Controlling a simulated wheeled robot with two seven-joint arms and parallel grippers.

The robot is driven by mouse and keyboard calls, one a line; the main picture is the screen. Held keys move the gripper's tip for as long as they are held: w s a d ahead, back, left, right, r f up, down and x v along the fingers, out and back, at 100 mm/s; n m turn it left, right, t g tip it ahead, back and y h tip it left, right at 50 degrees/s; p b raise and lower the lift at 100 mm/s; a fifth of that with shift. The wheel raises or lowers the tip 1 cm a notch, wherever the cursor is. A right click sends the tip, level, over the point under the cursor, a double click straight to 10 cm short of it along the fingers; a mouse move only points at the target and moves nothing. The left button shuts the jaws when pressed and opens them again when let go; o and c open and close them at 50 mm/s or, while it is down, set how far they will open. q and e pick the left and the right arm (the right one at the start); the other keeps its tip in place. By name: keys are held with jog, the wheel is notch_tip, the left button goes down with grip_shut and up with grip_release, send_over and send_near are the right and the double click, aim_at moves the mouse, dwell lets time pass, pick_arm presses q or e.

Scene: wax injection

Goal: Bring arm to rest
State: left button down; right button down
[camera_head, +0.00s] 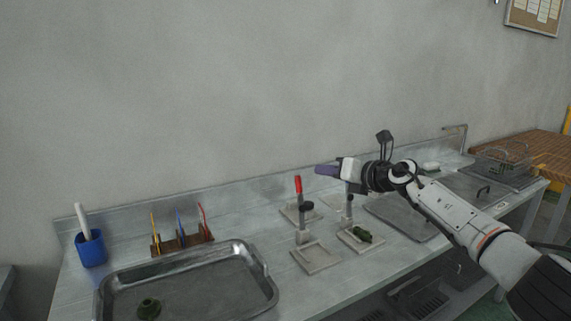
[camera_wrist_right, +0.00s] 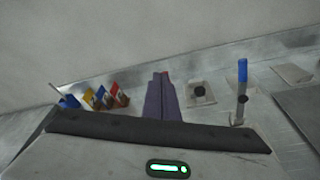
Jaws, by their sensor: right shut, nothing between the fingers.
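My right arm (camera_head: 460,217) reaches in from the lower right of the head view. Its right gripper (camera_head: 322,170) is held above the metal counter, pointing left, over the fixtures. In the right wrist view the purple fingers of the right gripper (camera_wrist_right: 162,76) lie together with nothing between them. My left arm and gripper do not show in either view.
Below the gripper stand a red-handled clamp fixture (camera_head: 300,205) and a second fixture (camera_head: 349,212) beside a dark green piece (camera_head: 362,235). A metal tray (camera_head: 262,272), a blue cup (camera_head: 91,250) and a colored tool rack (camera_head: 182,243) are at left. A wooden table (camera_head: 545,146) stands at right.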

jog(key=s+a+f+m+t, duration=0.5)
jog(key=s+a+f+m, duration=0.3)
jog(key=m, duration=0.3)
jog(key=s+d+f+m+g+h, duration=0.2)
jog(key=s+d+f+m+h, duration=0.3)
jog(key=s+d+f+m, duration=0.3)
jog(key=s+d+f+m+g+h, duration=0.2)
jog(key=s+d+f+m+h, duration=0.25)
jog(key=s+f+m, duration=0.55)
jog(key=s+d+f+m+g, duration=0.2)
jog(key=s+g, duration=0.1)
jog(key=s, duration=0.8)
jog(key=s+d+f+m+g+y, duration=0.1)
jog(key=s+d+f+m+g, duration=0.2)
jog(key=s, duration=0.8)
jog(key=s+d+f+m+g, duration=0.15)
jog(key=s+g, duration=0.25)
jog(key=s, duration=0.7)
jog(key=w+a+f+t+y, duration=0.1)
jog(key=w+a+f+t, duration=0.1)
jog(key=f, duration=0.4)
jog(key=w+a+f+t+y, duration=0.1)
jog(key=w+a+f+t, duration=0.1)
jog(key=f, duration=0.4)
jog(key=shift+w+a+f+t, duration=0.2)
jog(key=shift+a+f+t, duration=0.1)
jog(key=shift+t, duration=0.4)
